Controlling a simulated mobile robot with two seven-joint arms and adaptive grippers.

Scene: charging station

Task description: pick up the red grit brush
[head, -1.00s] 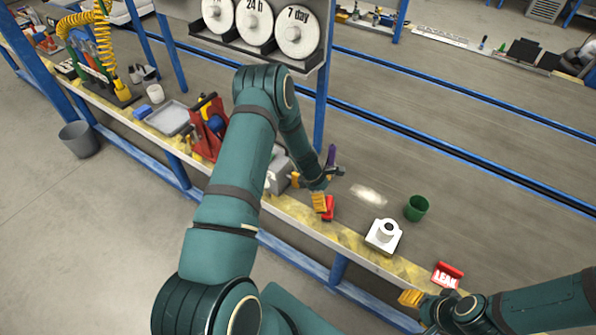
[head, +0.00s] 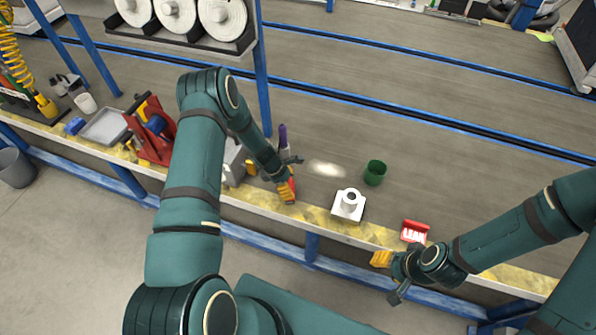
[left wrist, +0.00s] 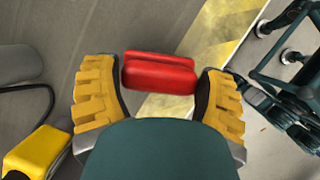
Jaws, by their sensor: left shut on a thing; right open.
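The red grit brush (head: 292,185) is at the bench's front edge, partly hidden by my left gripper (head: 285,192) in the head view. In the left wrist view the brush (left wrist: 160,73) lies crosswise as a red block between the yellow fingers of my left gripper (left wrist: 160,95). The left gripper is shut on it. Whether the brush still touches the bench I cannot tell. My right gripper (head: 382,259) is open and empty, near the front edge at the right.
A white stand (head: 349,206), a green cup (head: 375,172) and a red LEAK sign (head: 414,231) are to the right on the bench. A purple-handled tool (head: 283,138) stands behind the left gripper. A red tool stand (head: 152,130) and grey tray (head: 105,126) are left.

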